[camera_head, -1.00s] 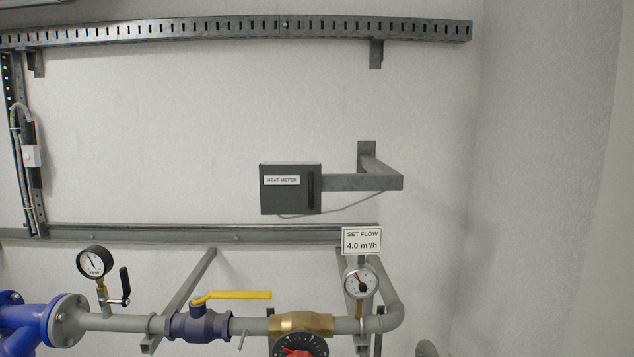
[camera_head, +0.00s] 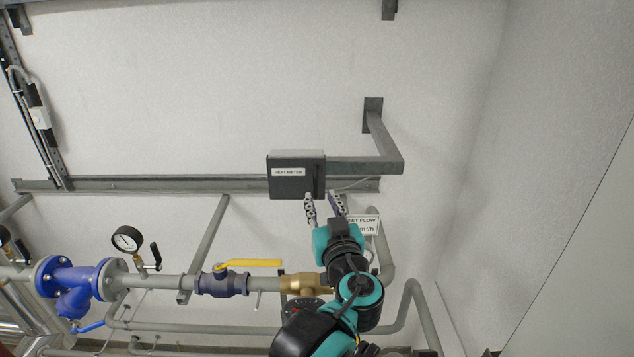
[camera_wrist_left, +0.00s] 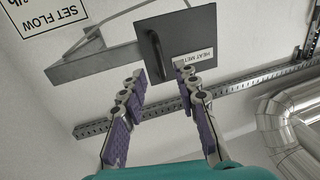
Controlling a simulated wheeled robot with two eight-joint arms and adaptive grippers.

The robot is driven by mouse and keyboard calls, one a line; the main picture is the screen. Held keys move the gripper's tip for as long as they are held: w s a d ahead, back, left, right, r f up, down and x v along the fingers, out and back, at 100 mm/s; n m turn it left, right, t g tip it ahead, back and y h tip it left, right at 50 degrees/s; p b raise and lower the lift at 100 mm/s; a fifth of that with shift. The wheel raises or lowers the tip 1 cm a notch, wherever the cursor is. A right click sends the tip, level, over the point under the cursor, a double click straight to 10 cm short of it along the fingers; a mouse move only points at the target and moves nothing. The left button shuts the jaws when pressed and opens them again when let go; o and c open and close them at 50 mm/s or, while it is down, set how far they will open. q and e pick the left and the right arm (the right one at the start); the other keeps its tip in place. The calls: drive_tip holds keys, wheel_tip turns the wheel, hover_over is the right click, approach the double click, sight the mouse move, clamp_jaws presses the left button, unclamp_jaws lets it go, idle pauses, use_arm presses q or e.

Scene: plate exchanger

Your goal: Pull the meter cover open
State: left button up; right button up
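The meter cover is the dark grey front of a small box (camera_head: 290,182) labelled HEAT METER, and it looks shut. It also shows upside down in the wrist view (camera_wrist_left: 195,38). Its black bar handle (camera_wrist_left: 156,54) stands near one edge of the cover. My left gripper (camera_head: 321,196) is open and empty, just below the handle side of the box. In the wrist view its purple-padded fingers (camera_wrist_left: 161,71) are spread apart, and the handle appears in the gap just beyond the tips. I see no contact. My right gripper is not in view.
A steel bracket arm (camera_head: 365,165) joins the box at its right. A SET FLOW sign (camera_head: 368,224) is partly hidden behind my gripper. Below run pipes with a yellow lever valve (camera_head: 250,264), a brass valve (camera_head: 300,283) and a gauge (camera_head: 127,239).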

sight(316, 187)
use_arm(q)
drive_tip(key=w, duration=0.3)
drive_tip(key=w+a+p, duration=0.1)
drive_tip(key=w, duration=0.1)
drive_tip(key=shift+w, duration=0.1)
drive_tip(key=shift+c, duration=0.4)
clamp_jaws()
